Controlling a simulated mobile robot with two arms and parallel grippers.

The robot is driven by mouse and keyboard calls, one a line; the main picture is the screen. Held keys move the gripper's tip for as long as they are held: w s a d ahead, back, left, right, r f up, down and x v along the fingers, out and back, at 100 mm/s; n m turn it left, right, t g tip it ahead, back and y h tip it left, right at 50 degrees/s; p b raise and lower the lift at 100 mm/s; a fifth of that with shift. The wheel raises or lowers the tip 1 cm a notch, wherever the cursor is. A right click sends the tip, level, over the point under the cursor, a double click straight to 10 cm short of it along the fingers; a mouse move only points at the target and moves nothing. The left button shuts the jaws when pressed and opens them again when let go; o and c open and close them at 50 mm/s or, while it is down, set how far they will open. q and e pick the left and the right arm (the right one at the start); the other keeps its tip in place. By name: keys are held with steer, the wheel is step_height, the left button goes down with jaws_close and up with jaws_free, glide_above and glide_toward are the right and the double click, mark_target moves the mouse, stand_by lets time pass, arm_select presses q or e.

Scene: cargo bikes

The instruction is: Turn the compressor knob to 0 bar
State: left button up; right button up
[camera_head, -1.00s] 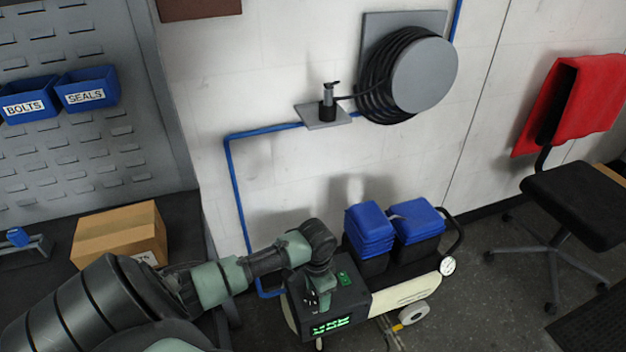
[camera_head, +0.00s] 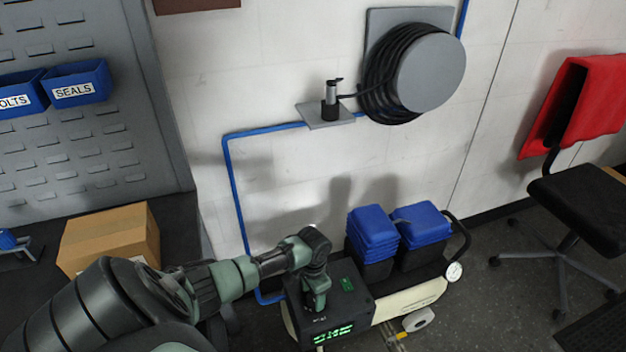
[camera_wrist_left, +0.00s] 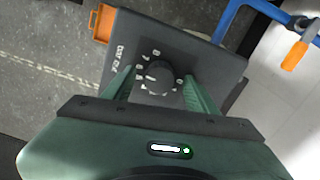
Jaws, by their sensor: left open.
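The compressor (camera_head: 410,298) stands on the floor by the wall, with a dark control box (camera_head: 350,297) at its left end. The black compressor knob (camera_wrist_left: 158,78) shows in the left wrist view on the dark panel, ringed by white numbers and marks. Its exact setting is hard to read. My left gripper (camera_head: 316,303) points down over the control box. In the left wrist view its two green fingers are open on either side of the knob, and I cannot tell whether they touch it. The gripper hides the knob in the head view. My right gripper is not in view.
Two blue-topped tanks (camera_head: 374,228) sit on the compressor. A blue pipe (camera_head: 234,185) runs down the wall behind; an orange-handled valve (camera_wrist_left: 295,56) is near the panel. A cardboard box (camera_head: 110,236) stands at left, a chair (camera_head: 575,205) at right.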

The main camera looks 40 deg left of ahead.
arm_select(q)
steer(key=c, duration=0.4)
jaws_close()
steer(key=shift+r+n+p, duration=0.25)
steer(key=shift+n+p, duration=0.85)
steer(key=shift+p, duration=0.25)
steer(key=n+p, duration=0.3)
steer(key=shift+d+n, duration=0.1)
steer(key=shift+n, duration=0.3)
steer(key=n+p, duration=0.2)
steer(key=n, duration=0.2)
steer(key=shift+f, duration=0.1)
steer(key=n+p, duration=0.2)
steer(key=n, duration=0.3)
steer(key=n+p, duration=0.1)
steer(key=n, duration=0.3)
steer(key=shift+f+n, duration=0.1)
steer(key=shift+n, duration=0.2)
steer(key=n+p, duration=0.1)
steer(key=n, duration=0.9)
steer(key=shift+n, duration=0.4)
steer(key=n, duration=0.5)
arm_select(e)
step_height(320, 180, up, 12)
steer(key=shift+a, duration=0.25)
arm_select(q)
steer(key=shift+n, duration=0.4)
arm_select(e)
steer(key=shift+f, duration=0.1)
